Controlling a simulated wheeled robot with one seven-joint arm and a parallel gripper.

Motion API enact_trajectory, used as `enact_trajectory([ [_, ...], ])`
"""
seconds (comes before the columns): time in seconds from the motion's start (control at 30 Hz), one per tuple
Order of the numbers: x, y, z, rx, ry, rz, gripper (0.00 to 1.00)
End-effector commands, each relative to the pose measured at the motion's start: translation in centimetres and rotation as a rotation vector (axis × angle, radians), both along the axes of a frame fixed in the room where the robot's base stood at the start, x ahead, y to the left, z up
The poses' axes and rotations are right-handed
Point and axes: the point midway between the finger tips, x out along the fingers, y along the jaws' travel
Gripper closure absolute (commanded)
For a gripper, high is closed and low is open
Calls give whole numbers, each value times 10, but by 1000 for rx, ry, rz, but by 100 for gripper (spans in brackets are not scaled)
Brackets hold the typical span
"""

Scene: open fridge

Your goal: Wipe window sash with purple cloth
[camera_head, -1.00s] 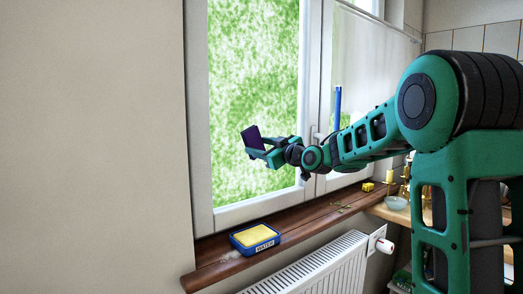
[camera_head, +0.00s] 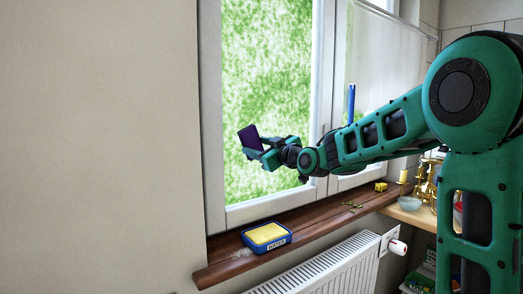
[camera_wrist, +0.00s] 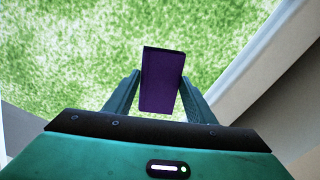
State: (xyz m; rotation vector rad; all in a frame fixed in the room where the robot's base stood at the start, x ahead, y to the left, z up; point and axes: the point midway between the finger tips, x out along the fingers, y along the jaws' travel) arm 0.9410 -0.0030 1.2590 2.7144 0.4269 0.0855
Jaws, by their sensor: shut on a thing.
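A dark purple cloth (camera_head: 249,138), a flat folded block, is held upright between the fingers of my gripper (camera_head: 260,154). In the wrist view the purple cloth (camera_wrist: 161,80) sits between the two green fingers of my gripper (camera_wrist: 160,100), with the patterned green glass behind it. The white window sash (camera_head: 213,130) frames the glass (camera_head: 280,70). My gripper is in front of the lower part of the left pane. I cannot tell whether the cloth touches the glass; it appears apart from the sash's left side.
A brown wooden sill (camera_head: 225,268) runs below the window. On it are a blue tray with a yellow sponge (camera_head: 266,235) and a small yellow block (camera_head: 381,186). A white radiator (camera_head: 320,270) is below. A bowl (camera_head: 409,203) and brass-coloured items stand at right.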

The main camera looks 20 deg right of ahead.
Motion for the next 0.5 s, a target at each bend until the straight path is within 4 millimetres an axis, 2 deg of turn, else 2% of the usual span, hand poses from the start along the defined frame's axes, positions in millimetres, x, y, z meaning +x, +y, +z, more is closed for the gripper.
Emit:
enact_trajectory([
  [0.23,-1,7,-3,1,0,2,68],
  [0.5,-3,6,-19,2,1,1,68],
])
